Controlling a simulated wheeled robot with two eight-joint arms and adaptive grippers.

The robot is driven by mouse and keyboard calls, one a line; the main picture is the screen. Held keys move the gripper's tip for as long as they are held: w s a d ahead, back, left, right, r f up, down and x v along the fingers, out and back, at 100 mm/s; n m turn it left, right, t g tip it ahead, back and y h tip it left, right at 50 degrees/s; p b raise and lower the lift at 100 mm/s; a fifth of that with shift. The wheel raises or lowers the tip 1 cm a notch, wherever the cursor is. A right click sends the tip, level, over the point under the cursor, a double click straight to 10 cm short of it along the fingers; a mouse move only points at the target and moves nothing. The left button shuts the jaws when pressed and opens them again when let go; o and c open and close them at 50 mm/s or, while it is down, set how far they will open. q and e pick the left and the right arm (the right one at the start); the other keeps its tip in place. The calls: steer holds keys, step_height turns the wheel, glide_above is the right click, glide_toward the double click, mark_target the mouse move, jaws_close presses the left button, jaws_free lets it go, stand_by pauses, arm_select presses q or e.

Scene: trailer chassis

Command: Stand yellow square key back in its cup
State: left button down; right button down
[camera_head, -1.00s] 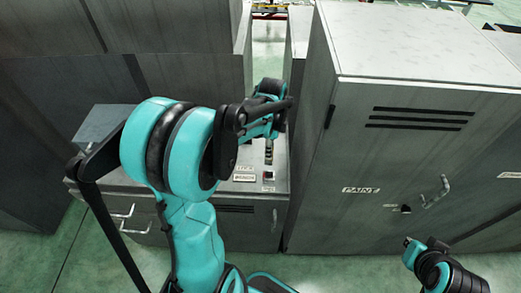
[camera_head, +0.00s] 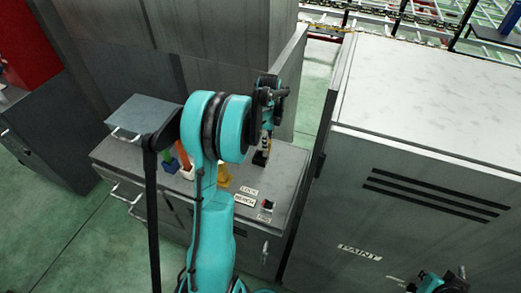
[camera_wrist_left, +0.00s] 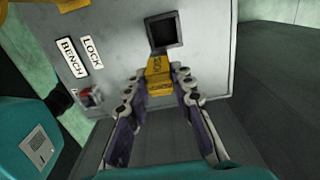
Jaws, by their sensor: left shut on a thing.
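My left gripper (camera_wrist_left: 162,88) is shut on the yellow square key (camera_wrist_left: 159,76), which lies between its fingertips in the left wrist view. A dark, square, open-topped cup (camera_wrist_left: 163,32) is just beyond the key's far end; I cannot tell whether they touch. In the head view the left gripper (camera_head: 268,120) hangs over the right part of the grey bench (camera_head: 290,160), above the dark cup (camera_head: 261,157).
The bench carries LOCK and BENCH labels, a red switch (camera_head: 268,205), a yellow piece (camera_head: 224,177), and orange (camera_head: 182,155) and blue (camera_head: 170,165) items left of my arm. A tall grey PAINT cabinet (camera_head: 420,180) stands close on the right, and a tall grey cabinet behind.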

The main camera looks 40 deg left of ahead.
arm_select(q)
steer(key=a+f, duration=0.1)
steer(key=f, duration=0.1)
steer(key=a+f, duration=0.1)
steer(key=f, duration=0.1)
steer(key=a+f+b, duration=0.1)
steer(key=f, duration=0.1)
steer(key=shift+w+a, duration=0.15)
steer(key=shift+w, duration=0.05)
steer(key=shift+f, duration=0.1)
steer(key=shift+f+b, duration=0.2)
steer(key=shift+b, duration=0.1)
steer(key=c, duration=1.3)
jaws_free()
steer(key=shift+r, duration=0.1)
